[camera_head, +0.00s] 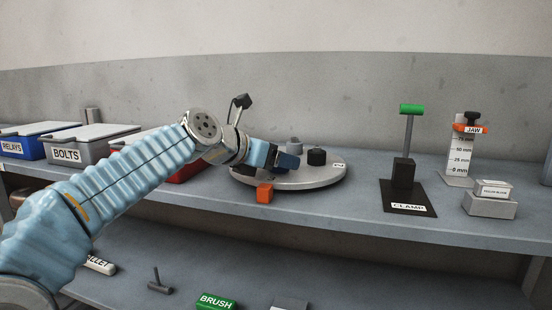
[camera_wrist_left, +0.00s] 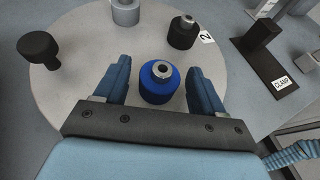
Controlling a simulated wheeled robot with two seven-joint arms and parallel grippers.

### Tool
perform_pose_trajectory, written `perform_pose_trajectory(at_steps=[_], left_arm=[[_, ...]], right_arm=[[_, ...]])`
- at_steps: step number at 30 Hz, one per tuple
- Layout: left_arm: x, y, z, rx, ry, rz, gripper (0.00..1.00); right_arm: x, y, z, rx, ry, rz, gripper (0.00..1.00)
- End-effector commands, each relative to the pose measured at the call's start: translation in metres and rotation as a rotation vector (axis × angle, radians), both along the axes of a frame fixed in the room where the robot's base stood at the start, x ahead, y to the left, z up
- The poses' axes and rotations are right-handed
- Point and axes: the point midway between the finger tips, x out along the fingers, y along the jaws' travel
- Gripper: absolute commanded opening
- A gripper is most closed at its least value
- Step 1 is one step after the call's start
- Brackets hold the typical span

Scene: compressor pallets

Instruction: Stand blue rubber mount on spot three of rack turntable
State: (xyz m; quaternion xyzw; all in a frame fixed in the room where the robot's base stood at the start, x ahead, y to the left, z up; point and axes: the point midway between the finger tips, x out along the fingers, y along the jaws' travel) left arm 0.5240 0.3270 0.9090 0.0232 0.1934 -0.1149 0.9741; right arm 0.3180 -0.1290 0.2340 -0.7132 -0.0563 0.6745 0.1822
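The blue rubber mount (camera_wrist_left: 158,84), with a metal top, stands upright on the grey round turntable (camera_wrist_left: 85,85) in the left wrist view. My left gripper (camera_wrist_left: 160,80) is open, with one finger on each side of the mount and a small gap on both sides. In the head view my left gripper (camera_head: 278,157) is over the left part of the turntable (camera_head: 315,179), and the mount cannot be made out there. A label "2" (camera_head: 338,165) marks one spot at the right; no label for spot three is visible. My right gripper is not in view.
A dark mount (camera_wrist_left: 181,36) stands beside label 2, with a grey mount (camera_wrist_left: 126,12) and a black knob-like piece (camera_wrist_left: 38,46) elsewhere on the turntable. An orange block (camera_head: 265,193) is at its front edge. The clamp stand (camera_head: 403,174) is to the right; bins (camera_head: 75,150) are left.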

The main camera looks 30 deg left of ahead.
Motion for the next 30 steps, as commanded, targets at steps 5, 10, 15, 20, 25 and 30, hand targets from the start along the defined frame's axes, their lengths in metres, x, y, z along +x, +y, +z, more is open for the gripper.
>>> perform_pose_trajectory(at_steps=[5,10,15,20,25,30], left_arm=[[0.000,0.000,0.000,0.000,0.000,0.000,0.69],[-0.008,0.002,0.007,0.000,0.000,0.001,0.69],[-0.041,0.010,0.022,0.001,-0.002,0.003,0.69],[-0.074,0.018,0.036,0.000,-0.002,0.002,0.69],[-0.098,0.024,0.046,0.000,0.000,0.001,0.69],[-0.108,0.026,0.049,-0.001,0.001,0.000,0.69]], right_arm=[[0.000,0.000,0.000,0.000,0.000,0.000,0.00],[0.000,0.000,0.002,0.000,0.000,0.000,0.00],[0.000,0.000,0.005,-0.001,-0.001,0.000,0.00],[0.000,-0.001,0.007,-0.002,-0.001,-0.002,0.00],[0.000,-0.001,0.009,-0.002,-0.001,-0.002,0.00],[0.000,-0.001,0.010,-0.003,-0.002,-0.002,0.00]])
